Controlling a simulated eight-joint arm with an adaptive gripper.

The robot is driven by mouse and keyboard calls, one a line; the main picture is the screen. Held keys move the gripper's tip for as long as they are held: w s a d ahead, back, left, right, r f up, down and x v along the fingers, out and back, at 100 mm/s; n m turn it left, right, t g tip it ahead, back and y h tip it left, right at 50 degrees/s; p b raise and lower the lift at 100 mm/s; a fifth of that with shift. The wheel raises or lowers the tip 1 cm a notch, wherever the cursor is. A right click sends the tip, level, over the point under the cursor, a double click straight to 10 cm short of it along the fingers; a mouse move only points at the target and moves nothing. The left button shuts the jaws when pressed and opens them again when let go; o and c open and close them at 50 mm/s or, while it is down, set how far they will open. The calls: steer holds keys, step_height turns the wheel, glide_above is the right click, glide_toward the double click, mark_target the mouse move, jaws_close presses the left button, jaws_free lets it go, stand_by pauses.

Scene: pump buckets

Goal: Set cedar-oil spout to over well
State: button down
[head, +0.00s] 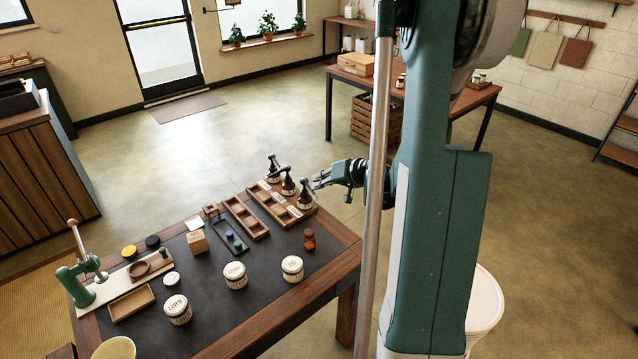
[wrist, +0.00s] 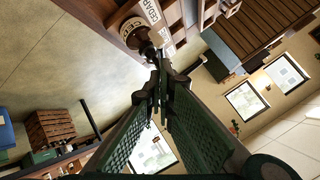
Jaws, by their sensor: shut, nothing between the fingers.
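Three dark pump bottles stand in a row along the back of a wooden rack (head: 266,207) with open wells and pale label cards. The pump nearest my gripper (head: 305,194) shows in the wrist view as a dark pump (wrist: 137,30) beside a card reading CEDAR (wrist: 152,12). Its spout lies close to my fingertips; I cannot tell whether they touch. My gripper (head: 317,182) is at the rack's right end, at about pump height. Its fingers (wrist: 160,76) are together with nothing between them. The labels are too small to read in the head view.
The other pumps (head: 288,182) (head: 272,166) stand close by to the left. A brown bottle (head: 309,239) and lidded white jars (head: 292,268) stand in front on the dark table mat. A green press (head: 79,278) is at far left. Open floor lies behind the table.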

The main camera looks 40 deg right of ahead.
mark_target(312, 192)
steer(key=shift+w+a+m+h+b, duration=0.1)
steer(key=shift+a+m+h+b, duration=0.25)
steer(key=shift+a+m+h, duration=0.6)
steer(key=shift+w+a+m+h+b, duration=0.1)
steer(key=shift+a+m+h+b, duration=0.4)
steer(key=shift+m+h, duration=0.6)
steer(key=shift+w+a+m+g+h+b, duration=0.25)
steer(key=shift+a+m+h, duration=0.2)
steer(key=shift+m+h, duration=0.3)
steer(key=shift+w+a+m+g+h+b, duration=0.1)
steer(key=shift+w+a+m+g+h, duration=0.2)
steer(key=shift+a+m+h, duration=0.4)
steer(key=shift+w+a+m+g+h+b, duration=0.1)
steer(key=shift+a+m+g+h, duration=0.3)
steer(key=shift+m, duration=0.5)
steer(key=shift+w+a, duration=0.15)
steer(key=shift+w, duration=0.1)
steer(key=shift+w+a+b, duration=0.4)
steer(key=shift+w+a, duration=0.15)
steer(key=shift+w, duration=0.1)
steer(key=shift+d, duration=0.3)
steer(key=shift+w+d, duration=0.15)
steer(key=shift+d, duration=0.3)
